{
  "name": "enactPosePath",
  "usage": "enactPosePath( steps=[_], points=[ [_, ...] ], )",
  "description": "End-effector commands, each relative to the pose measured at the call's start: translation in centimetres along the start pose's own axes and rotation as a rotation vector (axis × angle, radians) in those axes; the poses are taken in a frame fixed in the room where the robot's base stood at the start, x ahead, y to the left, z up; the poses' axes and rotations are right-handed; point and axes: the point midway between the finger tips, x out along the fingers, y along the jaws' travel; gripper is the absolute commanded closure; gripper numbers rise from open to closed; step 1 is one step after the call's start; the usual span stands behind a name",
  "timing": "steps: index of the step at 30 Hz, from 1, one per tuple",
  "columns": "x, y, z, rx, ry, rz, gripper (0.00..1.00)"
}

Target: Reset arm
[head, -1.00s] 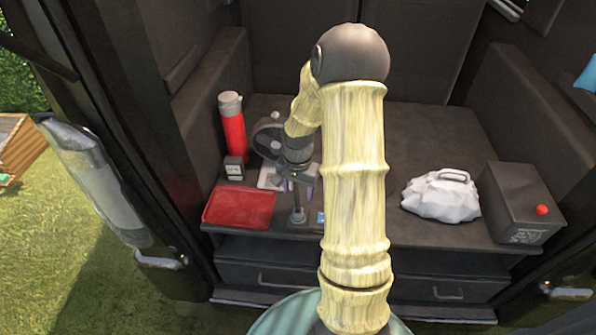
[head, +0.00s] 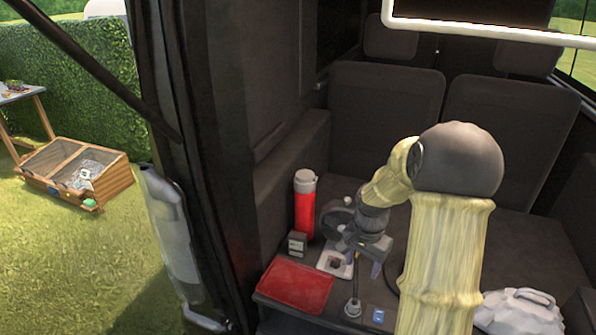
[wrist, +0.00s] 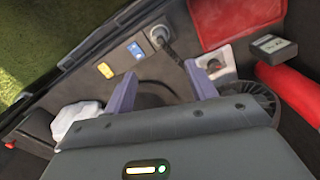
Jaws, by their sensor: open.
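My gripper (head: 362,258) is open and empty at the end of my bamboo-textured arm. It hangs low over the dark cargo surface (head: 440,250) inside the vehicle. In the wrist view its two purple fingers (wrist: 162,88) stand apart with nothing between them. A small white square piece with a dark centre (head: 334,262) lies just left of the gripper. Part of the surface behind the gripper is hidden by my arm.
A dark plug with a cable (head: 353,306) and blue switch (head: 379,315) are at the front edge. A white lumpy bag (head: 515,312) lies at right.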

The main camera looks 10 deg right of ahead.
Motion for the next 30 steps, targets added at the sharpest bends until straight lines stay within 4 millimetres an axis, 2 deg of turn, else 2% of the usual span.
enactPosePath(
  steps=[5, 8, 15, 19, 23, 30],
  points=[
    [-1.8, -0.5, 1.9, -0.092, 0.021, -0.007, 0.44],
    [-3.9, -0.9, 4.8, -0.225, 0.049, -0.018, 0.44],
    [-9.2, -0.3, 13.2, -0.637, 0.147, -0.066, 0.44],
    [-10.8, 0.8, 16.7, -0.811, 0.192, -0.092, 0.44],
    [-11.2, 1.4, 18.1, -0.894, 0.214, -0.104, 0.44],
    [-11.1, 1.4, 18.2, -0.903, 0.216, -0.105, 0.44]
  ],
)
